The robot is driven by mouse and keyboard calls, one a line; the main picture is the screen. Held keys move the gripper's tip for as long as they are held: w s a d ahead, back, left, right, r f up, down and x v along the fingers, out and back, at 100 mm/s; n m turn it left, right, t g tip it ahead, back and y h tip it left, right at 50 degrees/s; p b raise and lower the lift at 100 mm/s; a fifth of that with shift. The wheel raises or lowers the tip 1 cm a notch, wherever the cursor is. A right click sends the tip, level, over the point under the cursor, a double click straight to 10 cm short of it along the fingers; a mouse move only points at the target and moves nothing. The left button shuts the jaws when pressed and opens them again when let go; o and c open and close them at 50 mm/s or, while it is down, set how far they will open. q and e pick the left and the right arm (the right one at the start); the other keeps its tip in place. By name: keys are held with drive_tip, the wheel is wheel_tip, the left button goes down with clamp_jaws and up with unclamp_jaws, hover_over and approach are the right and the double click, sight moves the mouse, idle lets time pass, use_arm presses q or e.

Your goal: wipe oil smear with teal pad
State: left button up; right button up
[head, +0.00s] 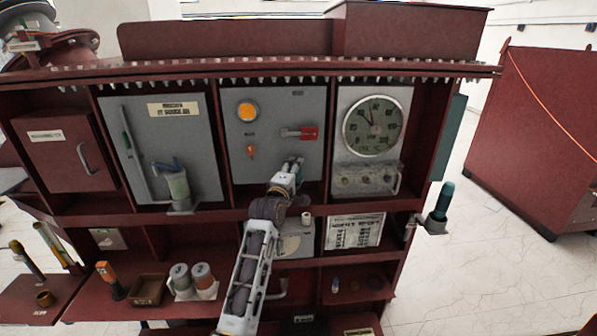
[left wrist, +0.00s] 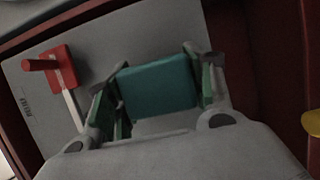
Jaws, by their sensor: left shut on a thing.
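My left gripper (head: 290,170) is in front of the lower part of the grey middle panel (head: 262,170), below the red switch handle (head: 301,133). The left wrist view shows my left gripper (left wrist: 160,88) shut on the teal pad (left wrist: 158,86), a block held between its two fingers. Behind the pad is a grey panel (left wrist: 112,42) with a red handle (left wrist: 60,66) at its left. I cannot tell whether the pad touches the panel. No oil smear can be made out in either view. My right gripper is not in view.
A round gauge (head: 375,125) sits right of the middle panel. Shelf dividers stand between panels. A teal-topped tool (head: 443,198) hangs at the right side. Two cans (head: 203,276) stand on the lower shelf.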

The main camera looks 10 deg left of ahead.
use_arm(q)
drive_tip(key=shift+s+a+p, duration=0.25)
drive_tip(key=shift+a+p, duration=0.15)
drive_tip(key=shift+a, duration=0.85)
drive_tip(key=shift+s+a+r+p, duration=0.1)
drive_tip(key=shift+s+a+p, duration=0.15)
drive_tip(key=shift+a, duration=0.7)
drive_tip(key=shift+s+a+p, duration=0.15)
drive_tip(key=shift+a+p, duration=0.15)
drive_tip(key=shift+a, duration=0.6)
drive_tip(key=shift+s, duration=0.15)
drive_tip(key=shift+s+d+p, duration=0.2)
drive_tip(key=shift+s+p, duration=0.2)
drive_tip(key=shift+s, duration=0.05)
drive_tip(key=shift+s+d+p, duration=0.2)
drive_tip(key=shift+s+p, duration=0.15)
drive_tip(key=shift+s, duration=0.4)
drive_tip(key=shift+s+d+p, duration=0.25)
drive_tip(key=shift+s+p, duration=0.15)
drive_tip(key=shift+s, duration=0.35)
drive_tip(key=shift+s+d+p, duration=0.2)
drive_tip(key=shift+s+p, duration=0.15)
drive_tip(key=shift+s, duration=0.4)
drive_tip(key=shift+s, duration=0.1)
